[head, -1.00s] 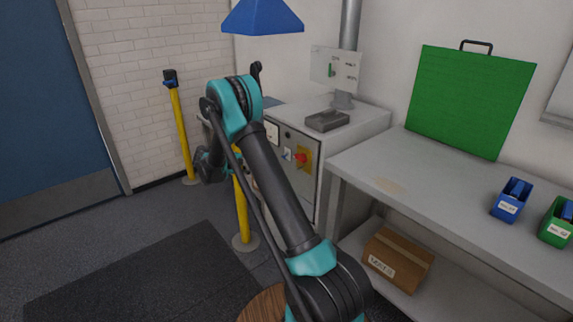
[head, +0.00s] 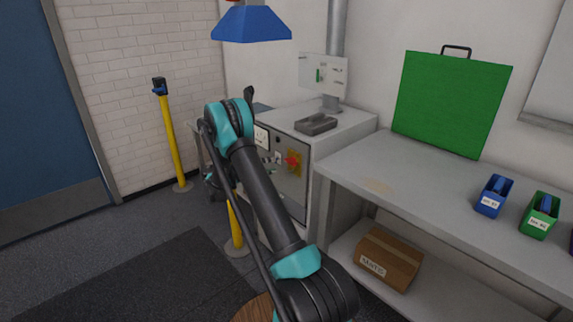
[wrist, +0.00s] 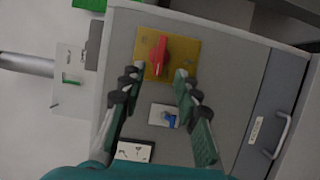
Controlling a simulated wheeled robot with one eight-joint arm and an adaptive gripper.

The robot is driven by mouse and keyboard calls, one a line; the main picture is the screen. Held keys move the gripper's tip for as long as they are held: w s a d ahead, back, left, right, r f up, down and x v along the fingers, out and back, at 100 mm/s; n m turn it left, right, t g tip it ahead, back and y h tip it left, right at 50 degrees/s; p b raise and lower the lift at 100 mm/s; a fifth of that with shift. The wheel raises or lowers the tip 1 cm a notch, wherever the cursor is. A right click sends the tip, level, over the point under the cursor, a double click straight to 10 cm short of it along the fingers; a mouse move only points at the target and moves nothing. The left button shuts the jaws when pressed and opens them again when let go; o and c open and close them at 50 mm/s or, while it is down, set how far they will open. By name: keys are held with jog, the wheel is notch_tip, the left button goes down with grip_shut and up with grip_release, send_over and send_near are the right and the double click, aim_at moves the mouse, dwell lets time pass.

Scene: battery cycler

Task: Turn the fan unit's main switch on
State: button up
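A red rotary switch handle (wrist: 157,56) sits on a yellow plate (wrist: 186,50) on the grey cabinet front in the wrist view, its long side running roughly up and down the picture. In the head view the red handle (head: 293,161) shows just right of my arm. My gripper (wrist: 160,72) is open, with its two dark fingers pointing at the yellow plate and the handle lying between and beyond the tips. I cannot tell how much gap is left in depth. In the head view my gripper is mostly hidden behind my arm.
A small white plate with a blue switch (wrist: 166,117) and a white meter (wrist: 134,151) are close beside the fingers. A grey tray (head: 316,124) and a sign panel (head: 323,75) stand on top of the cabinet. A yellow post (head: 235,225) stands near my arm.

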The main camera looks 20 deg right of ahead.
aim_at(291, 162)
jog(key=d, duration=0.8)
jog(key=shift+s, duration=0.2)
grip_shut()
